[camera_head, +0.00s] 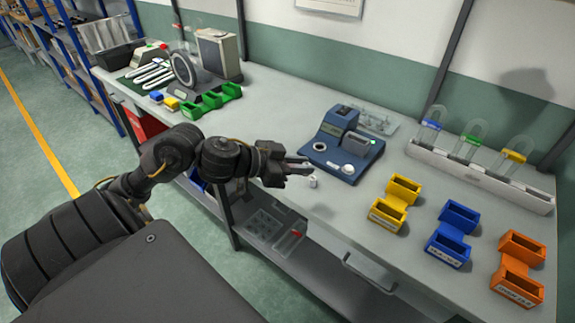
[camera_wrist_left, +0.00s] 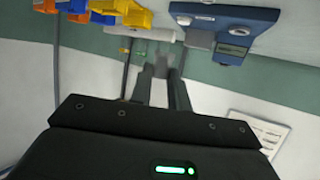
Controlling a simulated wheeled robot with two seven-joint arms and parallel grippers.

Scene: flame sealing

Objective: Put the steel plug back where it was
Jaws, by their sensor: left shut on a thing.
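My left gripper (camera_head: 299,166) is over the front edge of the bench, in front of the blue device. It is shut on a small grey piece, which shows blurred between the fingertips in the left wrist view (camera_wrist_left: 161,66); I take it to be the steel plug. A small pale cylinder (camera_head: 312,181) shows just below the fingertips in the head view; I cannot tell whether it stands on the bench or is part of what I hold. The blue device (camera_head: 342,148) has a grey block and a round white knob on it. My right gripper is not in view.
Yellow (camera_head: 393,206), blue (camera_head: 452,236) and orange (camera_head: 519,270) holders stand to the right on the bench. A white rack (camera_head: 478,178) with clear loops is at the back. Green bins (camera_head: 212,101) and a round-faced machine are at the left.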

